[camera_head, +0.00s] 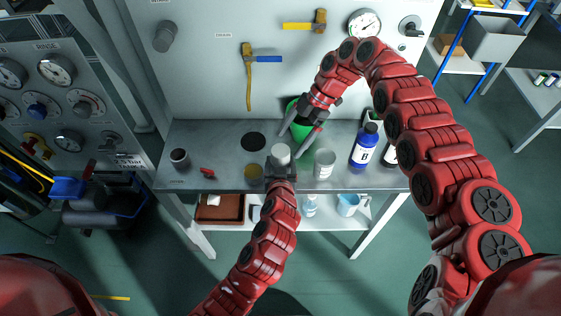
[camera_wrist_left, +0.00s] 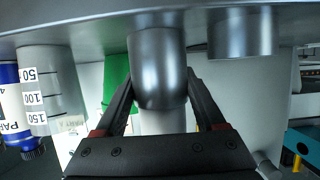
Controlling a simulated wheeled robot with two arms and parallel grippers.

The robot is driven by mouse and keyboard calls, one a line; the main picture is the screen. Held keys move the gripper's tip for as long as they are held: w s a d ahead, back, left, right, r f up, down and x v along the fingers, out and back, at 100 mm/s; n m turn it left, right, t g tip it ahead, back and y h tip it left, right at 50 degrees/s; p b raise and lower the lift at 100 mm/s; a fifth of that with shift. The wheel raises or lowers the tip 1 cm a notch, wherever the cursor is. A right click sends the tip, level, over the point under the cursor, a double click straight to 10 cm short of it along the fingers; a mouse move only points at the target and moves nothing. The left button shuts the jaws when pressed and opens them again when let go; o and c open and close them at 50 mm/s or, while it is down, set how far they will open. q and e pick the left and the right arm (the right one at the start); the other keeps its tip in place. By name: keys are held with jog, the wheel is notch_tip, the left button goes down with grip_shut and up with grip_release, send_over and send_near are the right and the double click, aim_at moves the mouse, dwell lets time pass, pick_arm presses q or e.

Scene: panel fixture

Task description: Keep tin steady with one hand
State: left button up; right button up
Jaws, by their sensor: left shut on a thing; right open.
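The tin (camera_head: 280,153), a plain grey metal cylinder, stands near the front middle of the metal bench. My left gripper (camera_head: 280,168) is shut on it from the front. In the left wrist view, which looks upside down, the tin (camera_wrist_left: 158,70) sits between the two dark fingers (camera_wrist_left: 160,95). A pale shape shows beyond its lower end in that view. My right gripper (camera_head: 298,140) is open, its fingers spread above and behind the tin, in front of a green object (camera_head: 301,124). The green object is partly hidden by the right gripper.
A graduated beaker (camera_head: 324,164) and a blue bottle (camera_head: 365,146) stand right of the tin. A yellowish-topped can (camera_head: 254,172), a red clip (camera_head: 207,172) and a dark jar (camera_head: 179,158) lie left. A black disc (camera_head: 253,141) is behind.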

aim_at(285, 149)
jog(key=shift+x, duration=2.7)
jog(key=shift+c, duration=0.2)
grip_shut()
jog(key=shift+o, duration=0.2)
grip_release()
jog(key=shift+a, duration=0.1)
